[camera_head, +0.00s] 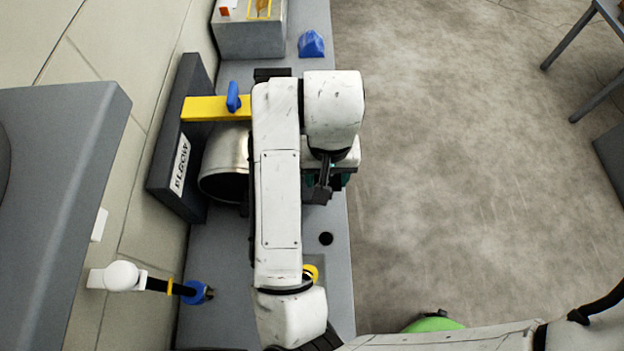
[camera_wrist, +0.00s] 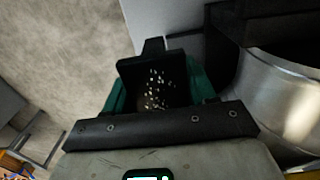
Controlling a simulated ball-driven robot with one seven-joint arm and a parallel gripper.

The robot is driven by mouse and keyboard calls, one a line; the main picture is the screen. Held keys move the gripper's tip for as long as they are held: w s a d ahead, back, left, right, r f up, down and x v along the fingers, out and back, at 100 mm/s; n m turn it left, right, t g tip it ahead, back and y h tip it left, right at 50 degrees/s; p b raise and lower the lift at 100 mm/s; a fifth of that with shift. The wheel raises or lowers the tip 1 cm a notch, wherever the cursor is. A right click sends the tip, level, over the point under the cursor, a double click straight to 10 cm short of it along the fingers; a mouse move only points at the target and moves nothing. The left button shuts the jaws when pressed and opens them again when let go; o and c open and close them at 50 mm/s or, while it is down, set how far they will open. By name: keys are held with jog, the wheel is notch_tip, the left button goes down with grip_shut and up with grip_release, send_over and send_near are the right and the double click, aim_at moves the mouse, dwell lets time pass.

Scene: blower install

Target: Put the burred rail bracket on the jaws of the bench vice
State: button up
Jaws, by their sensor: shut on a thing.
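The burred rail bracket, a dark piece with bright specks (camera_wrist: 155,88), shows in front of my palm in the wrist view. My gripper (camera_head: 322,185) is shut on it; the exact contact is hard to see against the dark fingers. The bench vice seems to be the teal body (camera_wrist: 200,82) beneath and around the bracket in the wrist view. Only a sliver of teal (camera_head: 346,180) shows in the head view, below my wrist. My arm and gripper hide most of the vice and its jaws. Whether the bracket touches the jaws I cannot tell.
A metal cylinder (camera_head: 226,160) stands left of my arm, by a dark labelled panel (camera_head: 180,165) and a yellow bar (camera_head: 205,108) with a blue handle (camera_head: 233,97). A blue block (camera_head: 311,44) lies at the back of the grey bench (camera_head: 225,240). Open floor (camera_head: 450,180) lies right.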

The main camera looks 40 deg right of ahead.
jog(key=w+f, duration=0.1)
jog(key=w+a+f, duration=0.1)
jog(key=f, duration=0.1)
jog(key=shift+w, duration=0.25)
jog(key=shift+w+f+p, duration=0.15)
jog(key=shift+f+p, duration=0.2)
jog(key=shift+f, duration=1.45)
jog(key=shift+f, duration=0.15)
jog(key=o, duration=1)
